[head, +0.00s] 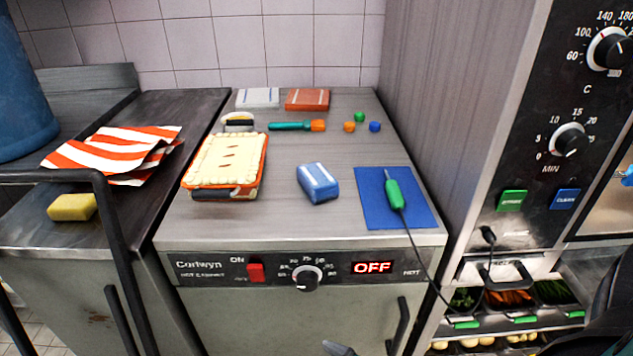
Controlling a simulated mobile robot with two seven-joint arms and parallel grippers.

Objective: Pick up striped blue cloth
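The striped blue cloth (318,183) is a small folded block, blue with white stripes. It lies on the steel top of the cabinet (275,222), near the front middle, between a pie dish and a blue mat. Nothing covers or touches it. Neither of my grippers can be made out in the head view. A small grey tip shows at the bottom edge, and I cannot tell what it is.
Left of the cloth is the pie dish (226,165); right are the blue mat (371,211) and corded green tool (395,193). Behind lie a teal-handled brush (290,126) and small coloured pieces. A black rail (118,250) stands front left. Steel around the cloth is clear.

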